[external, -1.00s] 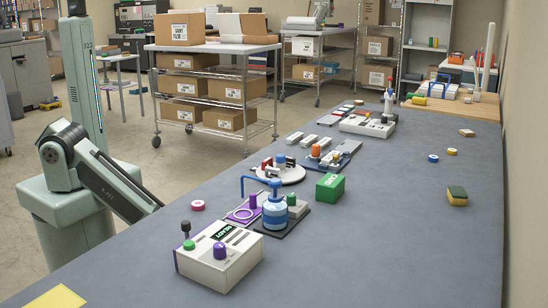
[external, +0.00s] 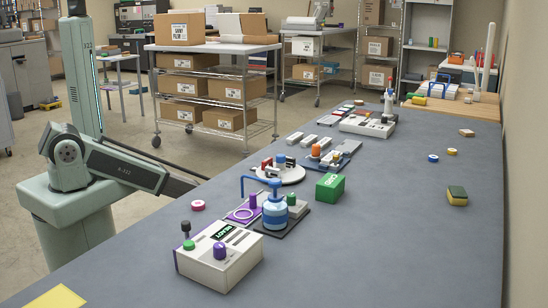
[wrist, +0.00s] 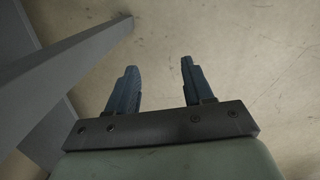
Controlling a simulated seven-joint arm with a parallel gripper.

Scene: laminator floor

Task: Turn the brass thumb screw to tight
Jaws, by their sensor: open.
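I cannot pick out the brass thumb screw in either view; the devices on the bench are too small to show it clearly. My gripper (wrist: 158,65) shows in the wrist view with its two dark blue fingers apart and nothing between them. Bare floor (wrist: 230,70) lies beyond the fingers. In the external view my arm reaches toward the bench's left edge, and the gripper itself is hidden there.
A wire shelf cart (external: 215,95) stands behind.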

